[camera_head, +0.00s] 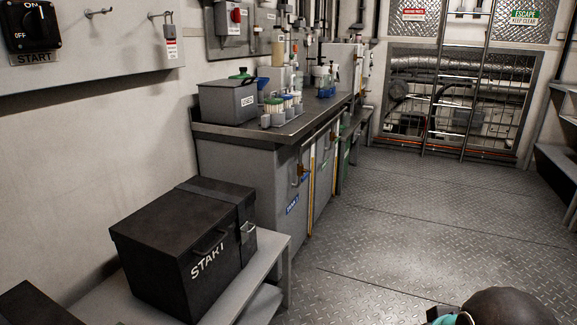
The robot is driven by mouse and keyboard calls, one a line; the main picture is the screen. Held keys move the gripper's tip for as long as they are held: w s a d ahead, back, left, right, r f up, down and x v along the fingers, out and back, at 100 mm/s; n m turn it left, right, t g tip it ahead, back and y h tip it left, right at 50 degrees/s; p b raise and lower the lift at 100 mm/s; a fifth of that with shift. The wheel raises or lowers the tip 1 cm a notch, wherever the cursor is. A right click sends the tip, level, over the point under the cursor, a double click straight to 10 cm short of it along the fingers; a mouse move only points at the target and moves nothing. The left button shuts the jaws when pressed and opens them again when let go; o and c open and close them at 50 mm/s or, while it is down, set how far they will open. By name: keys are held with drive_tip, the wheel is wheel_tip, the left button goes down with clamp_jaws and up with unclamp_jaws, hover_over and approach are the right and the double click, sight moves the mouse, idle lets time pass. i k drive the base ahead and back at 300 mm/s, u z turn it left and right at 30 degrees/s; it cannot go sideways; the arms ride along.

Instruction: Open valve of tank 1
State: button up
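A grey tank-like cabinet (255,178) stands under the dark counter in the middle of the camera_head view. A blue label (292,204) on its front seems to read "TANK 1", but the text is small. Above the label a small brownish tap-like fitting with a handle (301,172) sticks out from the front; it may be the valve, and I cannot tell its setting. A dark rounded part with a teal piece shows at the bottom right, likely of my own arm. My gripper's fingers are not in view.
Metal floor (400,220) to the right is clear. A ladder (465,90) stands at the back.

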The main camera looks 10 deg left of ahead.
sight(306, 175)
drive_tip(key=u, duration=0.2)
drive_tip(key=i, duration=1.1)
drive_tip(key=z, duration=0.8)
drive_tip(key=i, duration=0.4)
drive_tip(key=u, duration=2.25)
